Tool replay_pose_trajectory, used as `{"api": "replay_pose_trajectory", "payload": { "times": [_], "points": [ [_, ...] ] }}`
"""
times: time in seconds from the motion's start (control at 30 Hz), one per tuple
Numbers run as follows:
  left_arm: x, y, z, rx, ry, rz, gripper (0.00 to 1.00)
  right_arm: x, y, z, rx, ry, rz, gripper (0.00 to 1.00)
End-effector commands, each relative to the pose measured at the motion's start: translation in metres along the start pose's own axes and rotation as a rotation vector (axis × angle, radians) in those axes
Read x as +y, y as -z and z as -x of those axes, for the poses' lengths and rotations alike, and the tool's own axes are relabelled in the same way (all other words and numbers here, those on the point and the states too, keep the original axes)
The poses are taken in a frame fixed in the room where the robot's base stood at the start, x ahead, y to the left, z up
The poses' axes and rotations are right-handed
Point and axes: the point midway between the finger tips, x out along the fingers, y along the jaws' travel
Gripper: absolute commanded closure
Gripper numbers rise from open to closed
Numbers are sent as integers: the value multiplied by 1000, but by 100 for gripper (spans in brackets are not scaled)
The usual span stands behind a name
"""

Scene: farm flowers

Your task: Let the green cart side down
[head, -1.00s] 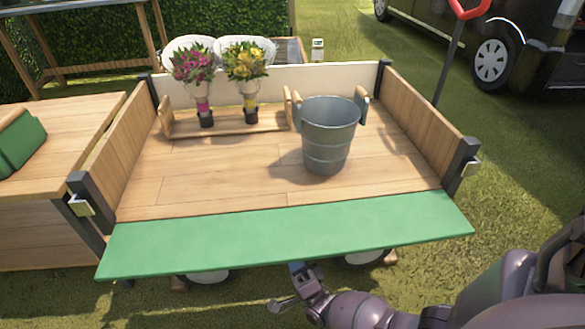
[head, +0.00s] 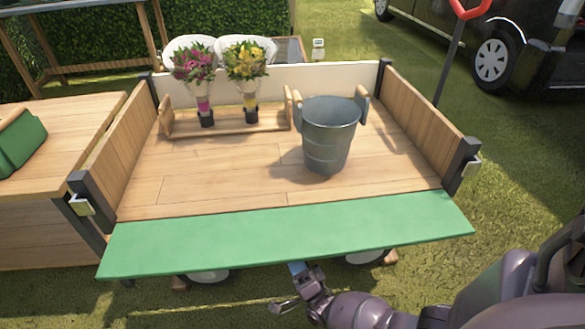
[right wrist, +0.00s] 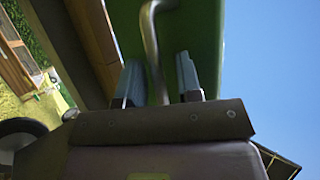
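The green cart side (head: 285,235) is folded outward from the front edge of the cart bed (head: 220,185), showing its green face. My right gripper (head: 297,268) is below its front edge, partly hidden by it. In the right wrist view, the two fingers (right wrist: 158,82) stand apart, with a curved metal handle (right wrist: 152,40) between them. Gaps show beside the handle, and the green panel (right wrist: 205,35) is behind it. My left gripper is in neither view.
A grey metal bucket (head: 329,140) stands on the bed. Two flower bouquets (head: 195,72) stand in a wooden holder (head: 230,122) at the back. A wooden table (head: 75,130) with a green box (head: 20,140) is close on the left. Grass lies in front.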

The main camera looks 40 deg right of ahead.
Motion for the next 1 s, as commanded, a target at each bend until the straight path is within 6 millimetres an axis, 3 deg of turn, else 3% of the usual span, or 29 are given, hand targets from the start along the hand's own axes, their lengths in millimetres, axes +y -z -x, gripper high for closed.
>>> {"api": "replay_pose_trajectory", "payload": {
  "times": [0.3,0.5,1.0],
  "points": [
    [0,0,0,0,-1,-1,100,1,0,42,0,-2,0,64],
    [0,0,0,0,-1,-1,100,1,0,60,1,-3,1,64],
    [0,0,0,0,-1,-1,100,1,0,69,1,-2,-1,64]
  ]
}}
